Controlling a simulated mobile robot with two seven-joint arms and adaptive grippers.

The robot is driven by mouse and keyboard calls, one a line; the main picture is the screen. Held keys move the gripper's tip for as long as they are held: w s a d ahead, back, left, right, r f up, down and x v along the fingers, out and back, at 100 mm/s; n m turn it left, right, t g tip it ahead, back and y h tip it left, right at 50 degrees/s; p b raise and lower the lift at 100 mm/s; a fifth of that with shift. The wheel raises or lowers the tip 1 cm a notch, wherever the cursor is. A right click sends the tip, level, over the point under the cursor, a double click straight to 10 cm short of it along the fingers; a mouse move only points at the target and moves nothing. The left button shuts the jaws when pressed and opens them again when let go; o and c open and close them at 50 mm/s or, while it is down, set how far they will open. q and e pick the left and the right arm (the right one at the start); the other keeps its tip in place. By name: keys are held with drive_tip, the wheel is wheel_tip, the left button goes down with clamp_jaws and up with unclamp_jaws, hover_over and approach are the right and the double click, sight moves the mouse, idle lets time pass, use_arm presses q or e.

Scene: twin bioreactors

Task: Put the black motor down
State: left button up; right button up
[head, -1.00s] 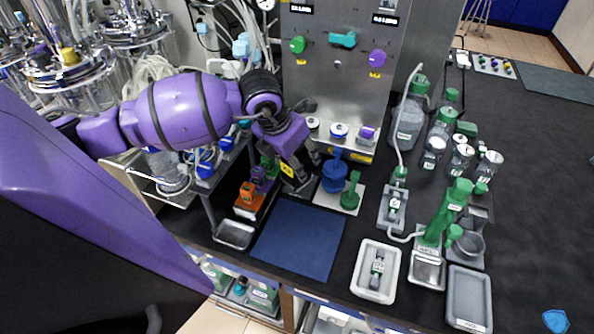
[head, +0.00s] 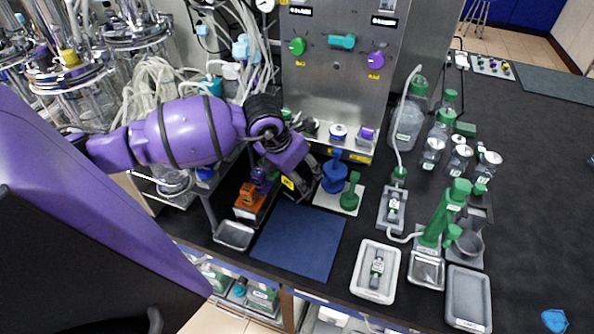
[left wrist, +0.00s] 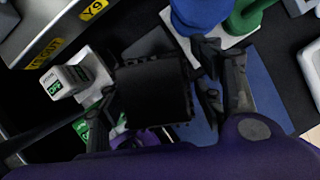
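The black motor (left wrist: 155,92) shows in the left wrist view as a dark block between the two fingers of my left gripper (left wrist: 165,100). The fingers lie against its sides, so the gripper appears shut on it. In the head view the left gripper (head: 306,190) is just left of the blue upright piece (head: 334,178), above the back edge of the blue mat (head: 300,240). The motor is hard to make out there against the dark fingers and bench. I cannot tell whether its underside touches anything. My right gripper is not in view.
A green piece (head: 350,194) stands beside the blue one on a white plate. Orange (head: 248,195) and purple (head: 260,180) pieces are left of the gripper. A steel tray (head: 233,236) lies at the bench edge. The control panel (head: 335,80) rises behind. The blue mat is mostly bare.

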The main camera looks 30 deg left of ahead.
use_arm(q)
drive_tip(key=shift+r, duration=0.45)
drive_tip(key=v, duration=1.1)
drive_tip(key=shift+s+r, duration=0.15)
drive_tip(key=shift+s, duration=0.1)
